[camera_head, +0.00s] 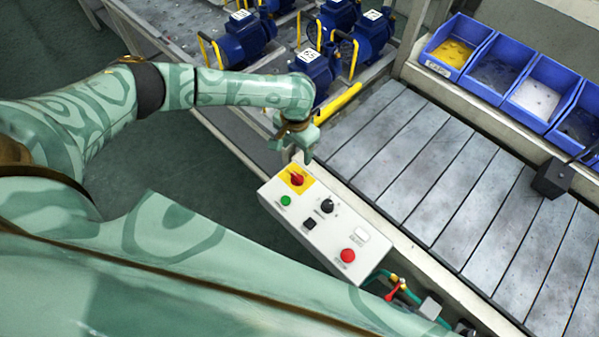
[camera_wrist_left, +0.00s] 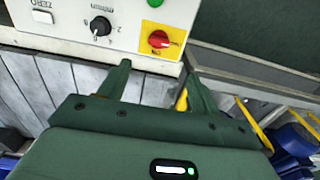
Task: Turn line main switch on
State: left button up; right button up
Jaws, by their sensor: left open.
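The line main switch is a red rotary knob (camera_head: 297,180) on a yellow plate at the upper left corner of the white control box (camera_head: 330,246). In the left wrist view the red knob (camera_wrist_left: 158,40) sits on its yellow plate just beyond the fingertips. My left gripper (camera_head: 296,152) is at the box's upper end, close to the knob. In the left wrist view its fingers (camera_wrist_left: 157,68) are apart with nothing between them. I cannot tell whether they touch the box. My right gripper is not in view.
Near the knob are a green button (camera_head: 286,201), a black selector (camera_head: 327,206), a black square (camera_head: 308,224) and a red button (camera_head: 348,255). A slatted conveyor (camera_head: 440,170) runs beside the box. Blue pumps (camera_head: 318,70) stand behind; blue bins (camera_head: 497,66) line the right.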

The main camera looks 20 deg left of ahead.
aim_at(298, 176)
pick_arm(q)
notch_tip(298, 176, down, 14)
jog(key=b, duration=0.4)
jog(key=shift+w+d+r+b, duration=0.1)
jog(key=shift+d+b, duration=0.05)
jog(key=shift+b, duration=0.2)
jog(key=c, duration=1)
